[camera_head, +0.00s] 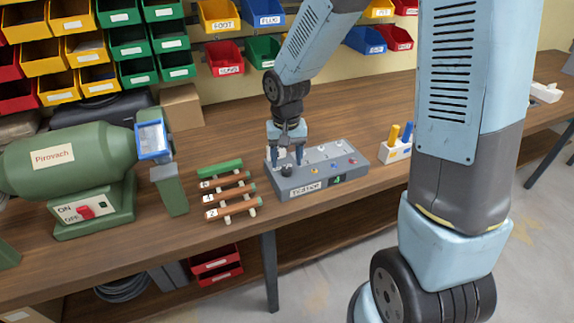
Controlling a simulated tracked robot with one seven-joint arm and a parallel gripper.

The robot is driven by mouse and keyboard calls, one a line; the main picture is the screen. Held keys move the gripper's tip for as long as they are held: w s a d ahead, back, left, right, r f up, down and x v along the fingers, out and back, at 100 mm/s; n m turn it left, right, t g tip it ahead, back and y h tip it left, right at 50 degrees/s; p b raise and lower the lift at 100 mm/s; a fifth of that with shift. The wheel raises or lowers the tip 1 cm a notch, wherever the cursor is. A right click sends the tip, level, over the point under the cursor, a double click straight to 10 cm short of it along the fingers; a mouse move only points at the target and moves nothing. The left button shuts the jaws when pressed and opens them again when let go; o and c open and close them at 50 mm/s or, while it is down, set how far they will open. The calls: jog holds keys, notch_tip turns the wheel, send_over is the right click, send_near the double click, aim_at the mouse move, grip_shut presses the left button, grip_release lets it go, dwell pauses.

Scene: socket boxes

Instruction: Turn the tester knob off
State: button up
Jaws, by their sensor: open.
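The tester (312,182) is a grey box with a sloped top and a label on its front, standing on the wooden workbench. A dark round knob (286,171) sits on the left part of its top. Small coloured buttons and a green lit spot (337,180) show on its front side. My gripper (288,158) points down over the left part of the tester, just above and around the knob area. Its two fingers are apart. I cannot tell whether they touch the knob, and the knob's pointer is too small to read.
A rack of fuse-like sticks (228,190) stands left of the tester. A green grinder (70,160) with an ON/OFF switch is farther left. A white holder (397,152) with yellow and blue handles stands to the right. Coloured bins (223,57) hang behind. The bench's front edge is close.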

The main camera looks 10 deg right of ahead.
aim_at(287, 171)
jog(key=shift+f, duration=1.5)
jog(key=shift+c, duration=0.2)
